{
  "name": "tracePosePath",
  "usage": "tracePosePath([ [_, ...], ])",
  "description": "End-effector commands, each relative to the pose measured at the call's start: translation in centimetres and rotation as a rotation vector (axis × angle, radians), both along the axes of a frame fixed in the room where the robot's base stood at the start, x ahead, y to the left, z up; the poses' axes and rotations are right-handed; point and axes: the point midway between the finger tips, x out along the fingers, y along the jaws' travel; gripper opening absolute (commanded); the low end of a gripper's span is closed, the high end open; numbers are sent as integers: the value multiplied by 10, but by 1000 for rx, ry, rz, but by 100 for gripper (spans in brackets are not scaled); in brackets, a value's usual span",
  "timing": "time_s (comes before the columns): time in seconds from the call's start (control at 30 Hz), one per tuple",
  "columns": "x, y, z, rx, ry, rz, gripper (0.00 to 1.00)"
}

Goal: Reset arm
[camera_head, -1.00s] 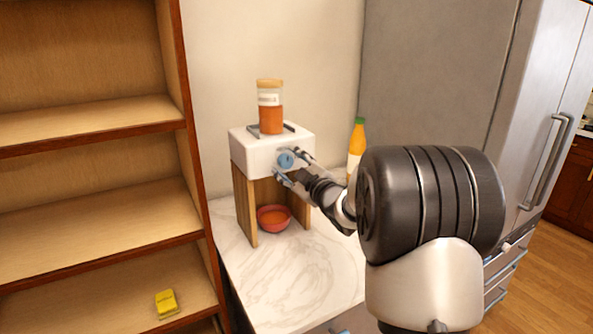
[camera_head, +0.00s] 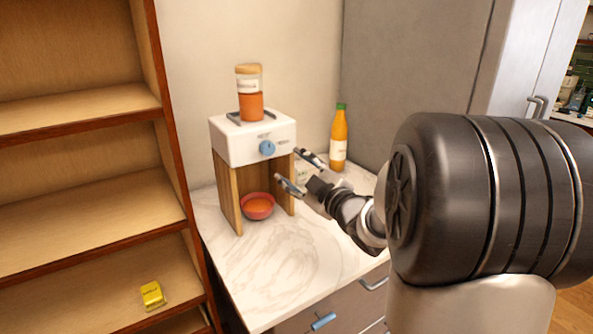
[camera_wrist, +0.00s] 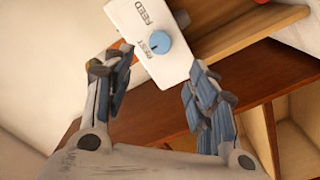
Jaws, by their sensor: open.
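My gripper (camera_head: 290,172) is open and empty in front of the right side of the white dispenser (camera_head: 232,147). Its two fingers are apart and do not appear to touch the dispenser. The knob also shows uncovered on the dispenser's front (camera_head: 267,148). My arm covers part of the counter and the fridge.
A jar of orange contents (camera_head: 250,95) stands on the dispenser. A red bowl (camera_head: 258,207) sits beneath it on the marble counter (camera_head: 270,265). An orange bottle (camera_head: 339,138) stands behind my gripper. A wooden shelf (camera_head: 80,220) with a yellow box (camera_head: 152,294) is at left.

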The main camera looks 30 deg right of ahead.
Motion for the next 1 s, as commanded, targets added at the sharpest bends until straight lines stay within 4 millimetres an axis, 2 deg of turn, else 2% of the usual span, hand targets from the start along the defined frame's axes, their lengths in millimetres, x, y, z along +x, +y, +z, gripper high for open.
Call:
tracePosePath([
  [0.4,-1,5,4,11,37,-36,52],
  [0.57,-17,22,8,84,172,-169,52],
  [0.67,-44,38,3,172,287,-271,52],
  [0.77,-82,59,-9,278,412,-355,52],
  [0.87,-128,88,-27,390,550,-420,52],
  [1.0,-202,134,-57,540,765,-474,52],
])
